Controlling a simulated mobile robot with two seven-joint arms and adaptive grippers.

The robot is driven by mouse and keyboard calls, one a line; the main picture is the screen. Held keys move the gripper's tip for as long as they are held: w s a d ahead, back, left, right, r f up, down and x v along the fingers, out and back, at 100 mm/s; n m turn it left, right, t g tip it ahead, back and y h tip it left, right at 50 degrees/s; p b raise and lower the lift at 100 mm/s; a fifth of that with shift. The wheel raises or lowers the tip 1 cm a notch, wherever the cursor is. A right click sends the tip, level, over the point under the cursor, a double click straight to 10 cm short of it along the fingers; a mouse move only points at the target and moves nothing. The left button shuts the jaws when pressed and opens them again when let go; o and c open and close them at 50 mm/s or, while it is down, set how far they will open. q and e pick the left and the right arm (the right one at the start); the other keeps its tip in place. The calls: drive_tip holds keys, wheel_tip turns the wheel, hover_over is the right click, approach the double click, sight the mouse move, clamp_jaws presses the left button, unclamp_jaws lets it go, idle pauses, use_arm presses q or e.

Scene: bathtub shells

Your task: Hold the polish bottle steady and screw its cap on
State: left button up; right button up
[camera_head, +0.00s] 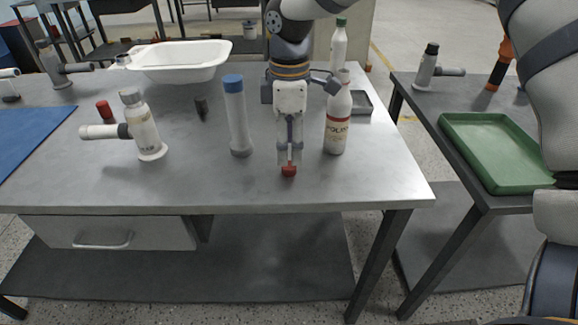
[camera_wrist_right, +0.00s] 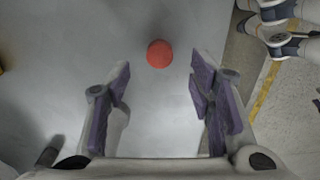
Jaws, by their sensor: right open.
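The polish bottle (camera_head: 338,122), white with a red band and lettering, stands upright on the steel table. Its top is pale, with no red cap seen on it. A small red cap (camera_head: 289,170) lies on the table near the front edge; it also shows in the right wrist view (camera_wrist_right: 159,54). My right gripper (camera_head: 289,160) points down just above this cap, to the left of the bottle. In the right wrist view its fingers (camera_wrist_right: 160,75) are apart and empty, with the cap just beyond and between the tips. My left gripper is not seen.
A blue-capped bottle (camera_head: 238,120) stands left of my right gripper. A green-topped bottle (camera_head: 339,45) stands behind. A green tray (camera_head: 500,150) is on the right table.

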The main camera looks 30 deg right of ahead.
sight(289, 165)
wheel_tip(289, 165, down, 5)
drive_tip(key=shift+r, duration=0.1)
drive_tip(key=shift+c, duration=0.3)
drive_tip(key=c, duration=0.7)
